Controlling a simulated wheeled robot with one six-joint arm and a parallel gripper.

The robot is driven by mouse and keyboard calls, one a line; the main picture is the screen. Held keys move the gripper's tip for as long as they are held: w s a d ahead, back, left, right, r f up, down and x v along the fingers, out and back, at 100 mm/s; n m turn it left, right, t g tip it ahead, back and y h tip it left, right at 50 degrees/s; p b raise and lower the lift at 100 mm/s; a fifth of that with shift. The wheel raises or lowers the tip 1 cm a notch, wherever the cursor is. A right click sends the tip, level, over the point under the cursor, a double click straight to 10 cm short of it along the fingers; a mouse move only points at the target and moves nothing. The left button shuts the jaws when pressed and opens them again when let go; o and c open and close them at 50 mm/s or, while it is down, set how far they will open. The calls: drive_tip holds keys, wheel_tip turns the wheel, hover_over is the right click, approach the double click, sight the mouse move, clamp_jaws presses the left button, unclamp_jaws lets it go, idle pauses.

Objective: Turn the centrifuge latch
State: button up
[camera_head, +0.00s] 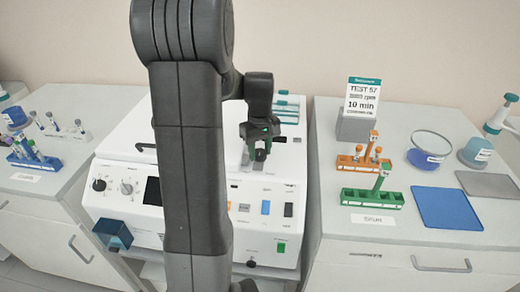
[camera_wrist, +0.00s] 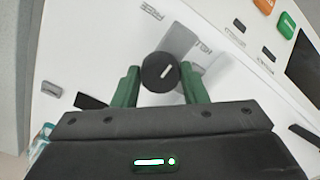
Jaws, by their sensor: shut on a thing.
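The white centrifuge (camera_head: 112,172) stands in the middle of the head view, partly hidden behind my arm. Its latch is a round black knob (camera_wrist: 159,72) with a white line mark, which slants up to the right in the wrist view. My gripper (camera_head: 260,150) is over the right part of the centrifuge's top. In the wrist view, the green fingers of my gripper (camera_wrist: 160,84) stand on either side of the knob and are shut on it. In the head view the knob is mostly hidden by the fingers.
The right bench holds an orange rack (camera_head: 352,163), a green rack (camera_head: 372,198), a sign (camera_head: 362,96) reading "10 min", a blue mat (camera_head: 447,208) and a round blue container (camera_head: 430,148). The left bench holds a blue tube rack (camera_head: 35,160). Buttons line the centrifuge's front.

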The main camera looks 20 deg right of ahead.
sight(260, 152)
idle(0.5)
drive_tip(key=o, duration=1)
wheel_tip(260, 152, up, 14)
drive_tip(key=shift+f, duration=0.1)
wheel_tip(260, 152, down, 14)
drive_tip(key=shift+r, duration=0.1)
idle(0.6)
